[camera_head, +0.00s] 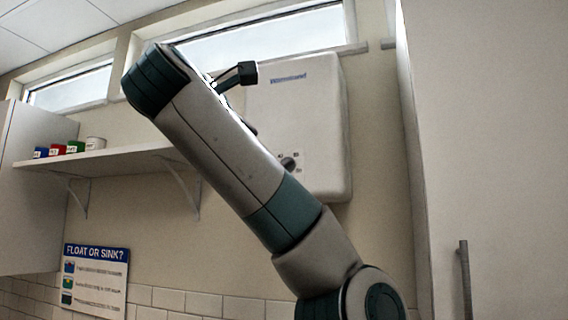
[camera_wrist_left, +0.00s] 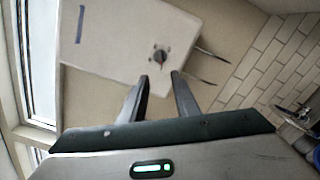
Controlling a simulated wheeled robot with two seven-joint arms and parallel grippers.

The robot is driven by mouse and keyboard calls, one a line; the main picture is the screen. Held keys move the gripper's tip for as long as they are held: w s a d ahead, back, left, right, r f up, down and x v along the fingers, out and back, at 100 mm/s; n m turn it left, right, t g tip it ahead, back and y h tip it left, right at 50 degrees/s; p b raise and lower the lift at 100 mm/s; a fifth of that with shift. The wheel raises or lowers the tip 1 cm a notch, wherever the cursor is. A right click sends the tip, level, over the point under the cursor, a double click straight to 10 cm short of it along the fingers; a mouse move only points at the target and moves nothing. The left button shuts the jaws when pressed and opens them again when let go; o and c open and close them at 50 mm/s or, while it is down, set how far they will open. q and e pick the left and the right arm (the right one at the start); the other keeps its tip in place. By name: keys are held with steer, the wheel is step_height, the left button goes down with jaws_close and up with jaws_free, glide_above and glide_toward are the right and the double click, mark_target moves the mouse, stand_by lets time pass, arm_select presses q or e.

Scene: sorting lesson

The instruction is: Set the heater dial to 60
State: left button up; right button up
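The white heater (camera_head: 318,120) hangs on the wall behind my arm in the head view. Its dark round dial (camera_head: 289,163) sits low on its front, just beside my forearm, with small marks around it too blurred to read. In the left wrist view the heater (camera_wrist_left: 112,45) appears turned sideways. In the head view part of the left gripper (camera_head: 240,75) shows by the heater's upper left. My right gripper is not visible.
A shelf (camera_head: 110,160) with several small coloured containers is on the left, above a "Float or Sink?" poster (camera_head: 95,280). A tall cabinet (camera_head: 490,130) stands on the right. Two thin pipes (camera_wrist_left: 205,68) stick out from the heater's underside.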

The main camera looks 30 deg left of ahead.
arm_select(q)
steer(key=shift+w, duration=0.2)
steer(key=p, duration=0.9)
glide_toward(286, 162)
steer(key=x, duration=0.7)
steer(key=shift+r, duration=0.15)
steer(key=shift+w+a+p, duration=0.15)
steer(key=shift+w+p, duration=0.2)
steer(key=shift+w, duration=0.25)
jaws_close()
